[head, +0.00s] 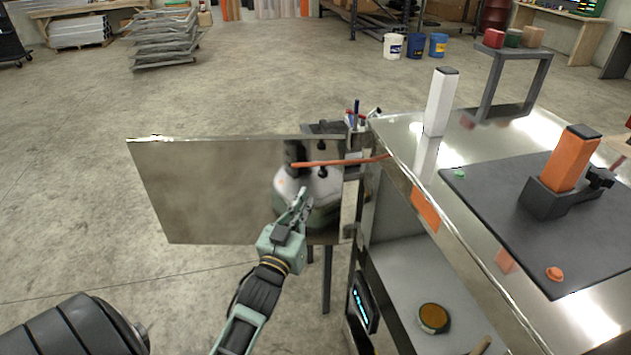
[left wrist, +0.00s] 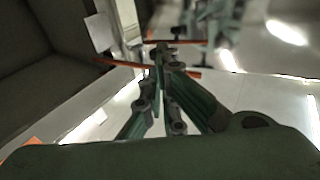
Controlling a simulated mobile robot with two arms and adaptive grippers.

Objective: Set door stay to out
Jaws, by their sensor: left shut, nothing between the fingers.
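The door stay (head: 340,162) is a thin orange rod. It spans from the cabinet's top front edge to the open metal door (head: 205,195), near the door's top. My left gripper (head: 302,194) is shut and empty, in front of the door and just below the rod in the head view. In the left wrist view, my left gripper (left wrist: 163,50) overlaps an orange rod (left wrist: 118,63), and a second orange line shows above it. I cannot tell which is a reflection, or whether the fingers touch the rod. My right gripper is not in view.
The metal cabinet (head: 460,245) stands at right, with a white post (head: 440,102) and a black mat (head: 500,215) bearing an orange block (head: 570,157) on top. A round tin (head: 433,318) sits on its inner shelf.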

